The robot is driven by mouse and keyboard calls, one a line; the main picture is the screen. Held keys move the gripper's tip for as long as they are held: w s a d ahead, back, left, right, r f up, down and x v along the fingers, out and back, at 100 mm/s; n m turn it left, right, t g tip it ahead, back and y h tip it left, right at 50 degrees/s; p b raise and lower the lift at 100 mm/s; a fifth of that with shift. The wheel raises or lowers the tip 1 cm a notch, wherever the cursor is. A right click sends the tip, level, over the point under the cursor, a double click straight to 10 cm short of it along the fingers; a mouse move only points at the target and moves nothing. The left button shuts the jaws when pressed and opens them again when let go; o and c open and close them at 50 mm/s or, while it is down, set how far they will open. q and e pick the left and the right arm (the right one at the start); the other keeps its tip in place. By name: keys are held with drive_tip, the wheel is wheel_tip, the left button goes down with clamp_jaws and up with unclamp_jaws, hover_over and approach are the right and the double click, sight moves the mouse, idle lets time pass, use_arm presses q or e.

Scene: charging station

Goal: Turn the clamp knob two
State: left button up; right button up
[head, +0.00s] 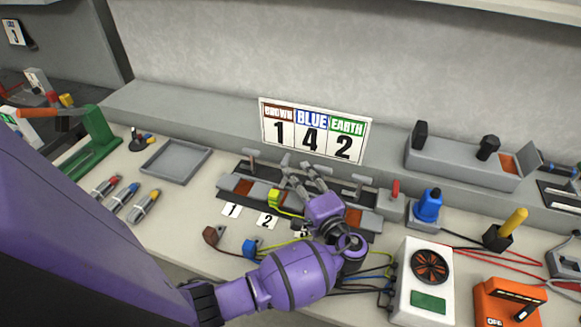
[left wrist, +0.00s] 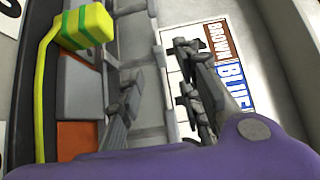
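The grey terminal block (head: 241,195) lies on the bench, with number cards for 1 (head: 232,210) and 2 (head: 267,221) in front; the third is partly covered. A grey T-shaped clamp knob (head: 251,156) stands at its left end, and another (head: 356,183) toward its right. My left gripper (head: 304,178) is over the middle of the block, where clamp knob two is largely hidden by the fingers. Its fingers are apart in the left wrist view (left wrist: 157,85); I cannot tell whether they touch the knob. My right gripper is not in view.
A yellow-green plug (head: 274,198) sits in the block beside my left gripper. Brown (head: 212,236) and blue (head: 250,247) plugs lie in front. A sign (head: 316,130) reading 1, 4, 2 stands behind. A fan box (head: 420,280) stands front right; an empty tray (head: 176,160) lies left.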

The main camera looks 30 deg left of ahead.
use_arm(q)
drive_tip(key=shift+v, duration=1.8)
